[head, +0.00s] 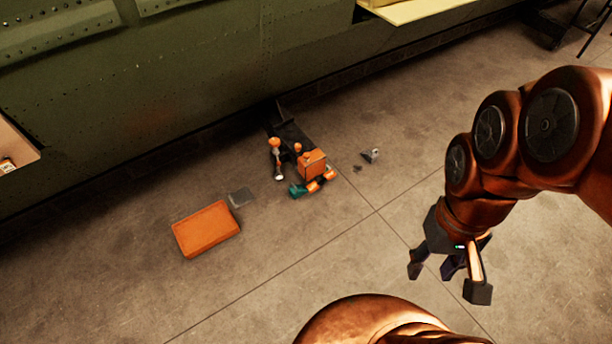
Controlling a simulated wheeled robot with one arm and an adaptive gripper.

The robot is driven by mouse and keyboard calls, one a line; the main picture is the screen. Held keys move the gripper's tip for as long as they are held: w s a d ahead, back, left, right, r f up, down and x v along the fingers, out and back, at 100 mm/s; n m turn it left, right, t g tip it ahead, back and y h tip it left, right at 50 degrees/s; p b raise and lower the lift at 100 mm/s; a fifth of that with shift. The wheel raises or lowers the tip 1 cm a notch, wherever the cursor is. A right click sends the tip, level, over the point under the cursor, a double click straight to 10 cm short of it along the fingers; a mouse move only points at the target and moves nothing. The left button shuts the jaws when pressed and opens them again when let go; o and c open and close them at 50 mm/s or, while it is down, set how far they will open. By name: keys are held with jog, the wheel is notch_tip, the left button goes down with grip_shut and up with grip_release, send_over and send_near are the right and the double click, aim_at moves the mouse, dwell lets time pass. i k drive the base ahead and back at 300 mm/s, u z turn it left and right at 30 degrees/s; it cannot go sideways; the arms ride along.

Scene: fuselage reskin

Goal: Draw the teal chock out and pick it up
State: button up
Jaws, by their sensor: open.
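The teal chock (298,190) lies on the concrete floor at the near side of a small cluster of orange and black items. Only a small part of it shows, and an orange piece lies close against its right side. My gripper (450,281) hangs above the floor to the right of and nearer than the chock, well apart from it. Its fingers are spread open with nothing between them.
An orange box (312,163) stands right behind the chock, with orange-and-black items beside it. A small grey object (371,155) sits to the right. The green riveted fuselage (180,90) spans the back.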

aim_at(296, 191)
jog(key=z, duration=0.95)
jog(key=i, duration=2)
jog(key=u, duration=4.5)
